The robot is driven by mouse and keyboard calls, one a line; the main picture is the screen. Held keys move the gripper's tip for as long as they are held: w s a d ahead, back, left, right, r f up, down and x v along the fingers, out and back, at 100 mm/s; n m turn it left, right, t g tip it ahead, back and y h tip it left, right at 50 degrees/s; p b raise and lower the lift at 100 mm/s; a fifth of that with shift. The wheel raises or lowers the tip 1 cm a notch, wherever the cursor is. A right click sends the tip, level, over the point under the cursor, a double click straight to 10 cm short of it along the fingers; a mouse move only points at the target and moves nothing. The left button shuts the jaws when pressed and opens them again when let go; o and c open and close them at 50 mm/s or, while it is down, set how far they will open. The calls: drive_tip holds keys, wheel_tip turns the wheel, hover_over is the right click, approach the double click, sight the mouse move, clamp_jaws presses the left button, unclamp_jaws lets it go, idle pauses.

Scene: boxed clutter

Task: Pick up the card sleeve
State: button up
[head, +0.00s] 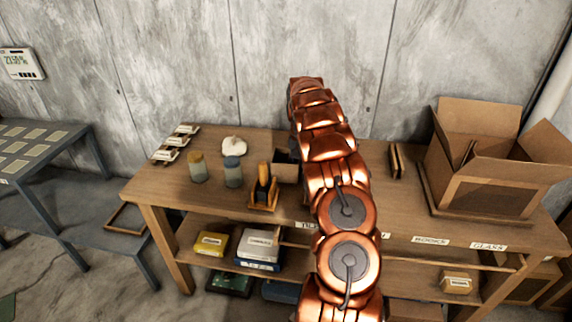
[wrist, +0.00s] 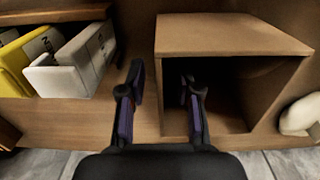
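I cannot pick out the card sleeve with certainty in either view. The inside of the compartment is mostly in shadow. In the head view my copper arm hides the gripper and part of the workbench (head: 150,187).
Yellow (wrist: 14,62) and white (wrist: 88,52) boxes stand left of my gripper. A pale rounded object (wrist: 300,115) is at right. On the bench are jars (head: 197,170), a wooden holder (head: 263,190), thin upright pieces (head: 396,160) and an open carton (head: 485,195).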

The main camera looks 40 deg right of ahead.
clamp_jaws()
idle(0.6)
